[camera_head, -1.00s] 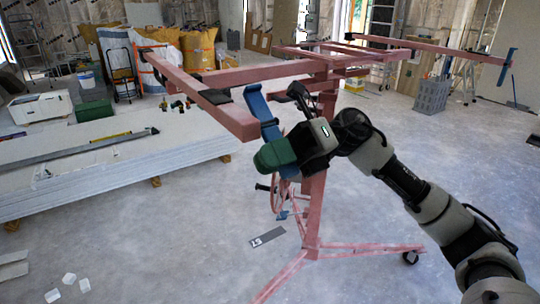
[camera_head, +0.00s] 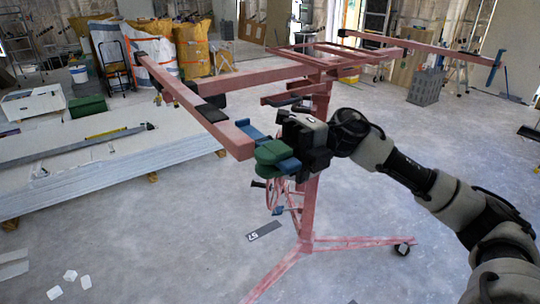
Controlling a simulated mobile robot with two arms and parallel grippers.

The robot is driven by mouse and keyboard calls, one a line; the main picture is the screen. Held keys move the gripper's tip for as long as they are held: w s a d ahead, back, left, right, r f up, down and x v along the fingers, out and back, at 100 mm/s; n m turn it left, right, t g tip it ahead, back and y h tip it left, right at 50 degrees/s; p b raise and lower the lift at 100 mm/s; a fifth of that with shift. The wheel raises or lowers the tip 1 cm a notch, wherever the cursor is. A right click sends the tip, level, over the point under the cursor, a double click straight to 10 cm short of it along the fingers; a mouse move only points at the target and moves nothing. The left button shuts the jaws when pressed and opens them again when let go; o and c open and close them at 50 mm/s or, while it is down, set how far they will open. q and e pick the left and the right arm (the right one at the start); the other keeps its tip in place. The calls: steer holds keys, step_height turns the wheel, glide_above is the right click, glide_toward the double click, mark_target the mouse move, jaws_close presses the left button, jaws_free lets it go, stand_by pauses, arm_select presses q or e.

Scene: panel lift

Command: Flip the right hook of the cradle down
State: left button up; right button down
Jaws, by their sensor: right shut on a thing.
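The pink lift's cradle (camera_head: 192,97) spans the upper middle of the head view, with a blue hook at each end of its arms. The near blue hook (camera_head: 251,132) is at the front end of the near bar. My right gripper (camera_head: 272,154), with green fingers, is shut on this hook and covers its middle. The hook lies closer to level, with a blue part showing on either side of the fingers. My left gripper is not in view.
The lift's mast and tripod legs (camera_head: 305,240) stand below the cradle. A stack of white panels (camera_head: 90,160) lies at the left. Bags (camera_head: 193,48) and a grey crate (camera_head: 426,87) are behind.

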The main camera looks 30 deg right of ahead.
stand_by(0.5)
steer(key=c, duration=1.1)
jaws_free()
steer(key=shift+d, duration=0.1)
steer(key=shift+w+d, duration=0.1)
steer(key=shift+d, duration=0.2)
steer(key=shift+w+d+b, duration=0.2)
steer(key=shift+d+b, duration=0.9)
steer(key=shift+d, duration=1.4)
steer(key=shift+w+d+b, duration=0.15)
steer(key=shift+d+b, duration=0.95)
steer(key=shift+d, duration=1.4)
